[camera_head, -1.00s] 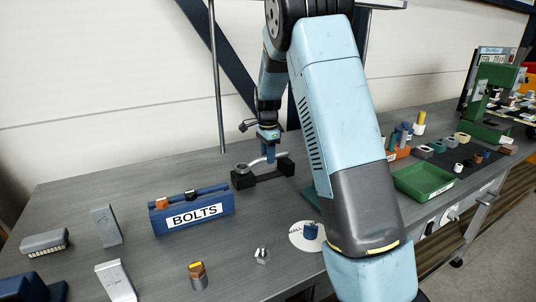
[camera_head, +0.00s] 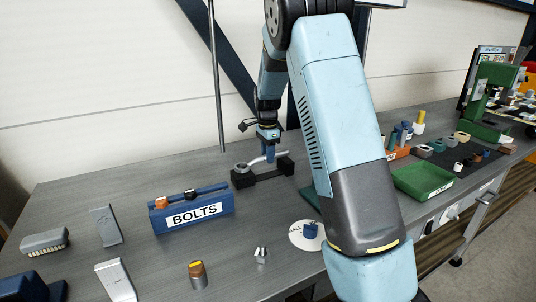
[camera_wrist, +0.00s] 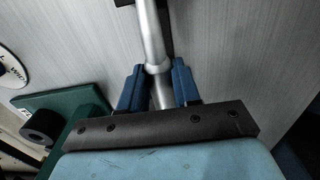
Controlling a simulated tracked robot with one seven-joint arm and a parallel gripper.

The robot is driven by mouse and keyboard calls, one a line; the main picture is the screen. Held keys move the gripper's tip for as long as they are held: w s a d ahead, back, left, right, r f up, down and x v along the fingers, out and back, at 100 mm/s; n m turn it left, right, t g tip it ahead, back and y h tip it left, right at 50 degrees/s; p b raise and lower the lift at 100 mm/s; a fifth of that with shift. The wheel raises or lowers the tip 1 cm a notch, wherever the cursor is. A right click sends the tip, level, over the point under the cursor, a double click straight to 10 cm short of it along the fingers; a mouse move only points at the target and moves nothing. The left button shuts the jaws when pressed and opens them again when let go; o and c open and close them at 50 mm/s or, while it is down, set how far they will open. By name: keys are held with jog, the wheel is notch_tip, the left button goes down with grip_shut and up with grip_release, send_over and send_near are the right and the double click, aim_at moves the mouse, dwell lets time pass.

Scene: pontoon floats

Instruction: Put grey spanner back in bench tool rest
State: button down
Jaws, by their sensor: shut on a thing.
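The grey spanner (camera_wrist: 150,40) runs up between the blue fingers of my gripper (camera_wrist: 157,88) in the wrist view. My gripper is shut on its shaft. In the head view my gripper (camera_head: 268,144) points down over the black bench tool rest (camera_head: 262,175). The spanner's ring end (camera_head: 242,167) is at the left of the rest and its shaft slants up to the right under the fingers. I cannot tell whether the spanner touches the rest. A dark piece of the rest (camera_wrist: 125,2) shows at the top edge of the wrist view.
A blue BOLTS box (camera_head: 192,210) stands left of the rest. A round white labelled disc (camera_head: 298,240) with a blue piece lies nearer. A green tray (camera_head: 423,181) and small parts are at right. A green plate (camera_wrist: 75,100) shows in the wrist view.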

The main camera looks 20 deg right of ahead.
jog(key=shift+f, duration=0.65)
jog(key=c, duration=0.7)
grip_release()
notch_tip(320, 180, up, 13)
jog(key=s+r+n+t, duration=0.1)
jog(key=s+r+n, duration=0.3)
jog(key=s+r, duration=0.45)
jog(key=s+n+t, duration=0.1)
jog(key=s+n, duration=0.3)
jog(key=s, duration=0.6)
jog(key=s+n+t, duration=0.2)
jog(key=s+n, duration=0.2)
jog(key=s, duration=0.7)
jog(key=s+n+t, duration=0.1)
jog(key=s+n, duration=0.2)
jog(key=s, duration=0.7)
jog(key=shift+s+d+f+n+t, duration=0.1)
jog(key=shift+s+f+n+t, duration=0.1)
jog(key=shift+f+n+t, duration=0.15)
